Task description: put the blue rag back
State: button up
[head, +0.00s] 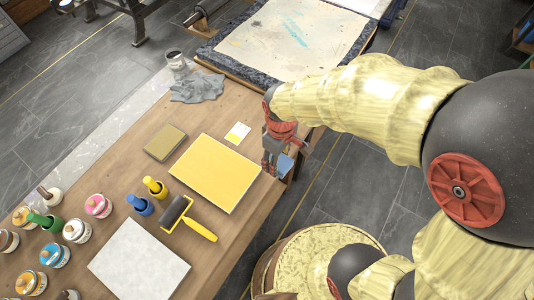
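A small piece of blue (285,163), probably the blue rag, shows at the right edge of the wooden table, right beside my gripper's fingers. My gripper (275,165) points down at that edge, and its fingers and part of my arm hide some of the blue piece. I cannot tell whether the fingers hold it or are only next to it. A crumpled grey cloth (197,87) lies at the table's far end, beside a grey can (177,65).
A yellow sheet (212,172), small yellow-white card (238,133), olive block (166,142) and yellow-handled roller (188,217) lie on the table (120,185). Several ink jars, including a pink one (98,206), stand left. A pale slab (138,262) lies in front. A stone (292,38) stands beyond.

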jog(key=shift+s+a+f+n, duration=0.2)
jog(key=shift+s+n, duration=0.1)
jog(key=shift+s, duration=0.2)
jog(key=shift+w+f, duration=0.1)
jog(key=w+f+b, duration=0.2)
jog(key=w+f, duration=0.1)
jog(key=w, duration=0.1)
jog(key=w+a+f+b, duration=0.1)
jog(key=w+f, duration=0.2)
jog(key=w, duration=0.1)
jog(key=w+f+b, duration=0.2)
jog(key=w+f, duration=0.1)
jog(key=w, duration=0.1)
jog(key=shift+w+a+b, duration=0.35)
jog(key=shift+w, duration=0.05)
jog(key=shift+w+f+b, duration=0.15)
jog(key=shift+f+b, duration=0.2)
jog(key=shift+f, duration=0.55)
jog(key=shift+w+f+b, duration=0.1)
jog(key=shift+f+b, duration=0.2)
jog(key=shift+f, duration=0.6)
jog(key=shift+f, duration=0.15)
jog(key=o, duration=1.4)
jog(key=shift+o, duration=0.2)
